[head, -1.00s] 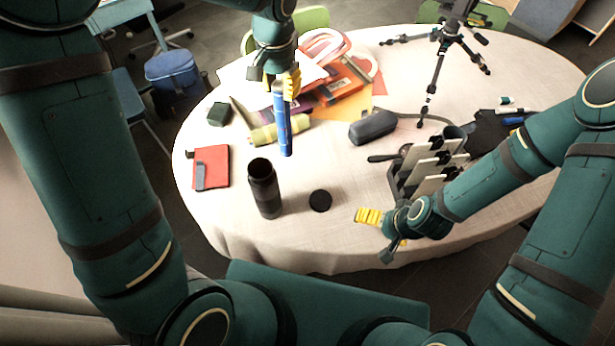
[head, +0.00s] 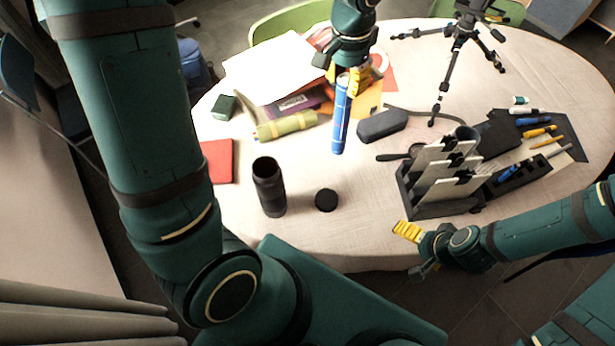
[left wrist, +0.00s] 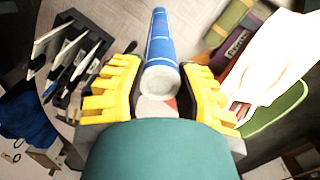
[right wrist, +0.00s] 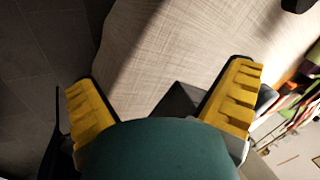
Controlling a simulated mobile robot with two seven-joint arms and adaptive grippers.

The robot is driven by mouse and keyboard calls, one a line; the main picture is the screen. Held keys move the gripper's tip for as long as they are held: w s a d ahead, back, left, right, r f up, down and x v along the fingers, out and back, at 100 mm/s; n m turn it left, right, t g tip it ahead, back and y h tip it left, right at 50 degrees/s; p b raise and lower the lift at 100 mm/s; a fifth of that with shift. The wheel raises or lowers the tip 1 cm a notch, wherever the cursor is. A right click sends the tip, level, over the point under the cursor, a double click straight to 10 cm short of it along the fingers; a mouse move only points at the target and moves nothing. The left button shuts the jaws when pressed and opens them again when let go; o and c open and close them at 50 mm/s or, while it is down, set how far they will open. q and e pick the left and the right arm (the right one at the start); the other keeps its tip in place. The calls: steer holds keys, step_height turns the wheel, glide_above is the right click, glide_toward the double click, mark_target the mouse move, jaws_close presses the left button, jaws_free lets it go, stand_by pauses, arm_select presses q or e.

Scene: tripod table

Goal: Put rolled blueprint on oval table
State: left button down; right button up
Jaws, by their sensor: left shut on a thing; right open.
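The rolled blueprint (head: 341,118) is a blue tube with white line markings. My left gripper (head: 352,80) is shut on its upper end and holds it roughly upright over the oval table (head: 330,222). The left wrist view shows the blueprint (left wrist: 161,50) between the yellow fingers (left wrist: 155,85), pointing away from the gripper. I cannot tell whether its lower end touches the cloth. My right gripper (head: 415,245) is open and empty at the table's front edge; its spread yellow fingers (right wrist: 165,95) show in the right wrist view.
A dark open cylinder (head: 269,187) and a round black lid (head: 326,200) stand in front. A grey case (head: 382,125), olive roll (head: 286,126), file rack (head: 440,185) and tripod (head: 455,60) surround the blueprint. Bare cloth lies between the blueprint and the lid.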

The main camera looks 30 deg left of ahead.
mark_target(341, 120)
arm_select(q)
steer(key=s+a+b, duration=0.1)
steer(key=s+b, duration=0.1)
steer(key=s, duration=0.5)
step_height(341, 120, down, 9)
steer(key=b, duration=0.2)
steer(key=shift+s+a+m, duration=0.15)
steer(key=shift+a+m, duration=0.05)
steer(key=shift+m, duration=0.1)
steer(key=shift+f, duration=0.1)
steer(key=shift+b, duration=0.35)
steer(key=shift+f, duration=0.2)
steer(key=c, duration=0.7)
jaws_free()
steer(key=shift+r, duration=0.1)
